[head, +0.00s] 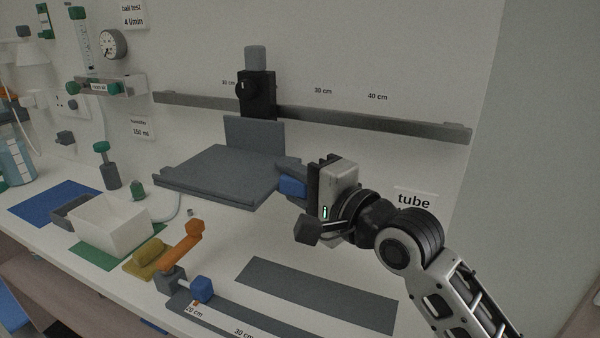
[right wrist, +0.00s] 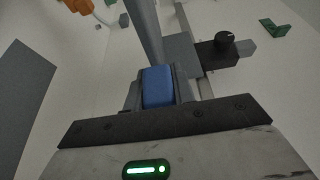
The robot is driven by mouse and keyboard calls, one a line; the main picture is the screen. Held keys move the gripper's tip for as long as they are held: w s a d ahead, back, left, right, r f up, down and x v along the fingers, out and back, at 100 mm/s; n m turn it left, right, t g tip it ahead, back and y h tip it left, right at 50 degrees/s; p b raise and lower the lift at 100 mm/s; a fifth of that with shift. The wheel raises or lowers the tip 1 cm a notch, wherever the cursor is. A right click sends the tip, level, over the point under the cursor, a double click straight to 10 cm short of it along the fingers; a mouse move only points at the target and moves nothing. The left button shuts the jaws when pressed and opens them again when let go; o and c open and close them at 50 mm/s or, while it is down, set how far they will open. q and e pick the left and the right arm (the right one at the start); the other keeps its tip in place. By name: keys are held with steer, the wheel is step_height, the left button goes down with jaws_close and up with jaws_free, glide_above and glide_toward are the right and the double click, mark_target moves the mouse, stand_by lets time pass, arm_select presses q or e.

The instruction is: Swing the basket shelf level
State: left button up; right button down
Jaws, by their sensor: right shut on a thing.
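The basket shelf (head: 215,175) is a grey plate with a low lip, joined to an upright grey back plate (head: 255,133) below a black clamp (head: 257,95) on the wall rail. It projects from the wall and looks close to level; a small tilt is hard to judge. A blue grip block (head: 292,187) is at its right edge. My right gripper (head: 305,187) is shut on this block, which also shows between the fingers in the right wrist view (right wrist: 158,87). The shelf appears there as a narrow grey strip (right wrist: 145,30). My left gripper is out of view.
The grey rail (head: 380,122) runs along the wall with centimetre labels. Below stand a white basket (head: 112,222) on a green mat, an orange lever (head: 181,247) and a blue knob (head: 202,290). A dark grey strip (head: 315,293) lies flat on the counter at right.

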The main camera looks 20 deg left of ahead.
steer(key=c, duration=1.2)
jaws_free()
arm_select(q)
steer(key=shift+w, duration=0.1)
arm_select(e)
steer(key=shift+o, duration=0.2)
arm_select(q)
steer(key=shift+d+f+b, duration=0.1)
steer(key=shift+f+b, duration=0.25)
steer(key=shift+b, duration=0.55)
arm_select(e)
steer(key=v, duration=1.6)
steer(key=shift+a, duration=0.1)
